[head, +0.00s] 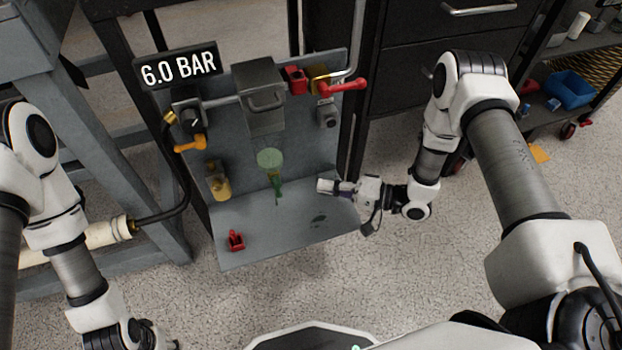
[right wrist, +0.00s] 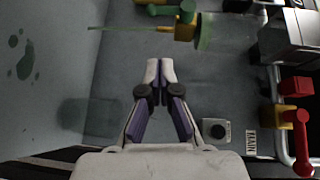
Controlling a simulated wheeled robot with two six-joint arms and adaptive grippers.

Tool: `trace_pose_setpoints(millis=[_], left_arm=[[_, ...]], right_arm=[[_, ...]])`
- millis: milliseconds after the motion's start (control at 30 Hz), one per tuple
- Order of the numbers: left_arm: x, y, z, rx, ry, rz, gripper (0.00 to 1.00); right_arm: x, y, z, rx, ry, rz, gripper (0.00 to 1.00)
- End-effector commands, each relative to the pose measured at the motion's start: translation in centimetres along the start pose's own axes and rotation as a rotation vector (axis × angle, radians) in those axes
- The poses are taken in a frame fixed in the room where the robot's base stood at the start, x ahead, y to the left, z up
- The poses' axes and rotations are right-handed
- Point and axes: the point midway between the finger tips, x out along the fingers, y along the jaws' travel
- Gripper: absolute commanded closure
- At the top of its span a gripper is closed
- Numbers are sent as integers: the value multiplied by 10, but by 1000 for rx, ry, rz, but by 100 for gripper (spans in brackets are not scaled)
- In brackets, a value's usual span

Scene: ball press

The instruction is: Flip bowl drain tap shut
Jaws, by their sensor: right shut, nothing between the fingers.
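The green translucent bowl (head: 270,158) hangs under the grey box on the panel. Its drain tap (head: 276,185), with a green lever, is below it. In the right wrist view the tap's yellow body (right wrist: 185,33) and green lever (right wrist: 187,11) show at the top, and a thin green stream (right wrist: 125,28) runs from the tap toward the shelf. My right gripper (head: 321,186) is shut and empty, to the right of the tap and apart from it. Its fingertips (right wrist: 160,66) are close together.
The shelf (head: 285,245) has dark wet spots and a red part (head: 236,241). A yellow bottle (head: 218,182) is left of the bowl. An orange lever (head: 190,144) and red handle (head: 345,85) project from the panel. A sign (head: 178,69) reads 6.0 BAR.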

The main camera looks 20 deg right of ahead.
Motion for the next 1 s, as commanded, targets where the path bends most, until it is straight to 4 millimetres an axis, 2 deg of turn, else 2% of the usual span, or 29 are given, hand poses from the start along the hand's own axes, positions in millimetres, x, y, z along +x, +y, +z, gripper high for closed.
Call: trace_pose_setpoints(millis=[100, 300, 867, 933, 1000], left_arm=[[-8, 0, 0, 0, 0, 0, 60], [-12, 0, 0, 1, 0, 0, 60], [-12, 0, 0, 1, 0, 0, 60], [-12, 0, 0, 1, 0, 0, 60], [-12, 0, 0, 1, 0, 0, 60]], right_arm=[[-26, -1, -1, 1, 5, 1, 100], [-49, 1, 0, 0, 1, 1, 100], [-50, 2, 0, -1, 0, 0, 100], [-45, -3, -1, -11, -10, -6, 100], [-30, -12, 6, -22, -49, -15, 100]])
